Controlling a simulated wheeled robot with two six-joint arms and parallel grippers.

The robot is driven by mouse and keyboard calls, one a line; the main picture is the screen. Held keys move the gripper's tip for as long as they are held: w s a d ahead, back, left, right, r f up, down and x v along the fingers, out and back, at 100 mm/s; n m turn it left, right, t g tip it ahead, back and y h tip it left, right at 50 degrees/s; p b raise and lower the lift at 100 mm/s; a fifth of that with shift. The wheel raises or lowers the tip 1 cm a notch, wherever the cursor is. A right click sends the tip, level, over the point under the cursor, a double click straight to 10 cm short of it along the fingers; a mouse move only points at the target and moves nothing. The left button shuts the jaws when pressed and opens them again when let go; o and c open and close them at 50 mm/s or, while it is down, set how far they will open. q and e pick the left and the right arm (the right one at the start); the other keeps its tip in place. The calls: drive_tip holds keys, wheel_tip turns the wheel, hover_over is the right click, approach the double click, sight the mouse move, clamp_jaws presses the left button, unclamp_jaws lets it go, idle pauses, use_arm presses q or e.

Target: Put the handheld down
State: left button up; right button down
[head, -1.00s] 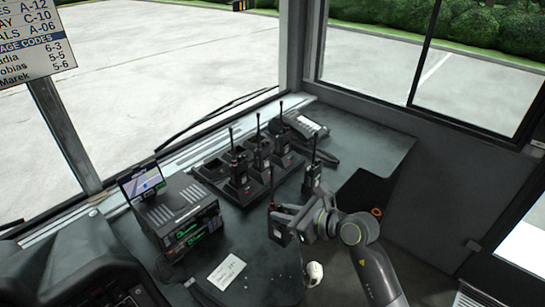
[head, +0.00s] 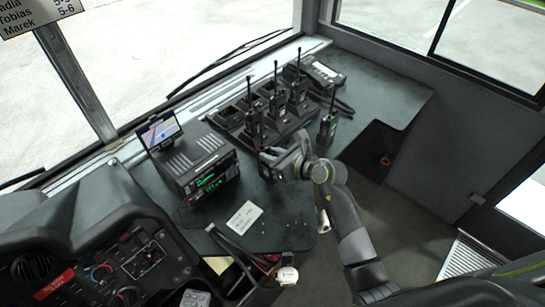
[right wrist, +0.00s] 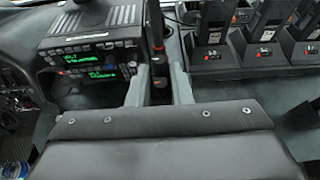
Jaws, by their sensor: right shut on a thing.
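My right gripper (head: 270,160) is over the desk, just in front of the charger rack (head: 228,116). It is shut on a dark handheld, which is mostly hidden by the gripper in the head view. In the right wrist view the handheld (right wrist: 157,66) stands roughly upright between the two grey fingers, its antenna running out at the top. Other handhelds stand in the rack, such as one at its near side (head: 254,130); some left-hand slots look empty. Another handheld (head: 328,128) stands apart, right of the rack. My left gripper is not in view.
A radio unit (head: 207,168) with a map screen (head: 160,131) stands left of my gripper. A paper note (head: 244,217) lies on bare desk in front. A desk phone (head: 322,76) is at the back. The dashboard (head: 130,260) fills the lower left.

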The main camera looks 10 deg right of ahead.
drive_tip(key=shift+f, duration=1.25)
drive_tip(key=c, duration=1.3)
unclamp_jaws()
drive_tip(key=shift+f, duration=0.1)
drive_tip(key=b+v, duration=0.1)
drive_tip(key=v, duration=1.1)
drive_tip(key=shift+s, duration=0.1)
